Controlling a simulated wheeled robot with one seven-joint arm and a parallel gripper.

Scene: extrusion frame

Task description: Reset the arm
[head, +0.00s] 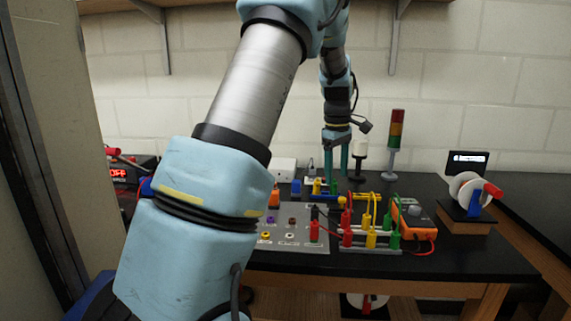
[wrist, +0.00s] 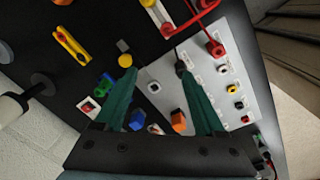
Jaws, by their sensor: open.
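My arm rises from the lower left of the head view and reaches over the black table. My gripper (head: 336,174) hangs pointing down above the back part of the table, behind the coloured plugs. Its two green fingers are apart with nothing seen between them. In the wrist view the gripper (wrist: 156,63) is open, its fingers spread over the table and the edge of the grey panel (wrist: 213,95). The grey panel with sockets also shows in the head view (head: 290,238), partly hidden by my arm.
On the black table (head: 480,258) stand an orange meter (head: 412,220), a rack with red, yellow and green leads (head: 372,237), a signal tower (head: 394,140), a spool (head: 466,193) and a power supply (head: 124,172). A shelf bracket (head: 397,40) hangs above.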

